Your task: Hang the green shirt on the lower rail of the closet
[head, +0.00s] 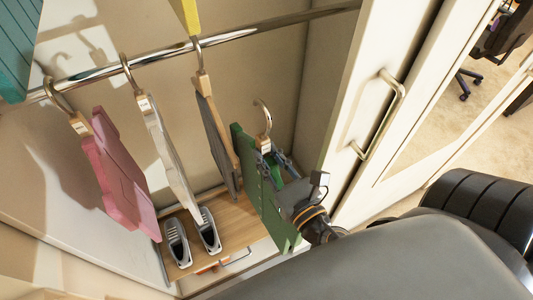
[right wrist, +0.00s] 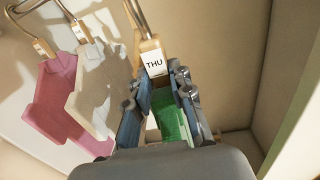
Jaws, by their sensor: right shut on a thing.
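The green shirt (head: 262,190) hangs on a wooden hanger with a metal hook (head: 267,112), inside the closet at the right. My right gripper (head: 276,160) is shut on it just below the hook. In the right wrist view the green cloth (right wrist: 173,122) shows between the fingers (right wrist: 163,105), under a hanger label reading THU (right wrist: 154,63). The lower rail (head: 240,34) runs across the top of the head view. The green shirt's hook appears below the rail and apart from it in the head view. My left gripper is not in view.
Pink (head: 115,175), whitish (head: 168,155) and grey (head: 216,135) garments hang from the rail to the left. The rail's right part is bare. Shoes (head: 207,232) stand on a wooden shelf (head: 240,218) below. A door with a handle (head: 385,110) is at the right.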

